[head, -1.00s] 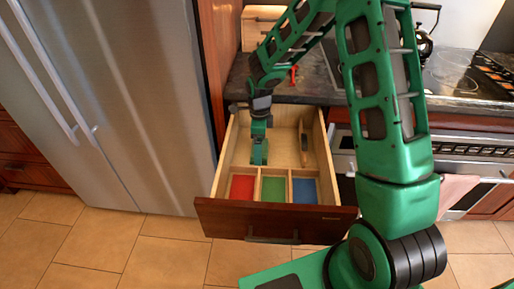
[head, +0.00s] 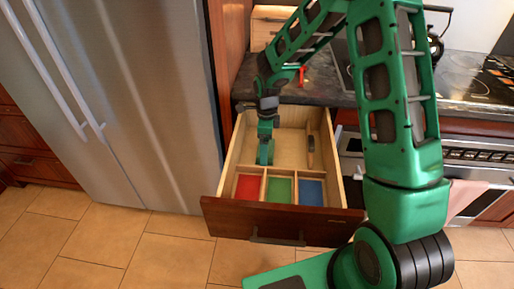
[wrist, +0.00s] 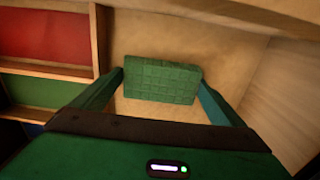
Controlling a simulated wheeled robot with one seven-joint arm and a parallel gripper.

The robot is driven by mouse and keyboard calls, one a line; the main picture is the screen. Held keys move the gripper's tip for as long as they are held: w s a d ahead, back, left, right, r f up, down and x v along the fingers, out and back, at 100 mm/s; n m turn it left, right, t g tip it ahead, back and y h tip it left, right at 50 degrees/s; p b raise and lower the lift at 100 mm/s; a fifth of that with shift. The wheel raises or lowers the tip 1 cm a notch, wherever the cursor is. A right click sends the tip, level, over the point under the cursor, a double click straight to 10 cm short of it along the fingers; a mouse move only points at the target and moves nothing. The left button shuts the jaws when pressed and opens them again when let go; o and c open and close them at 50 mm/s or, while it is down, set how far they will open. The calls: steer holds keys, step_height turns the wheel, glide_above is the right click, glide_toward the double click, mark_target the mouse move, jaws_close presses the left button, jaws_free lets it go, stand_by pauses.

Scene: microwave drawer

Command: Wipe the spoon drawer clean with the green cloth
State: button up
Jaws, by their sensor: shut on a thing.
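The spoon drawer (head: 240,215) stands pulled open below the counter, with a dark wood front and a pale inside. My gripper (head: 265,153) reaches down into its rear part, left of the middle. In the wrist view, my gripper (wrist: 165,92) is shut on the green cloth (wrist: 162,79), a quilted rectangle between the two fingers. The cloth is close above or on the pale drawer floor (wrist: 195,45); I cannot tell if it touches. In the head view the cloth blends with the green fingers.
Red (head: 248,187), green (head: 279,189) and blue (head: 311,191) compartments line the drawer's front. A slim wooden item (head: 311,152) is by the right wall. A steel fridge (head: 120,100) stands at left, an oven (head: 480,150) at right.

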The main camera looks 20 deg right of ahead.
mark_target(282, 155)
steer(key=shift+s+d+f, duration=0.1)
steer(key=shift+s+d, duration=0.15)
steer(key=shift+d, duration=0.35)
steer(key=shift+s+d+f, duration=0.1)
steer(key=shift+s+d, duration=0.15)
steer(key=shift+d, duration=0.3)
steer(key=shift+s+d+r, duration=0.1)
steer(key=shift+s+d, duration=0.15)
steer(key=shift+d, duration=0.4)
steer(key=shift+s+d+f, duration=0.1)
steer(key=shift+s+d, duration=0.2)
steer(key=shift+d, duration=0.35)
steer(key=shift+s+d+r, duration=0.1)
steer(key=shift+s+d, duration=0.15)
steer(key=shift+d, duration=0.4)
steer(key=shift+a, duration=0.1)
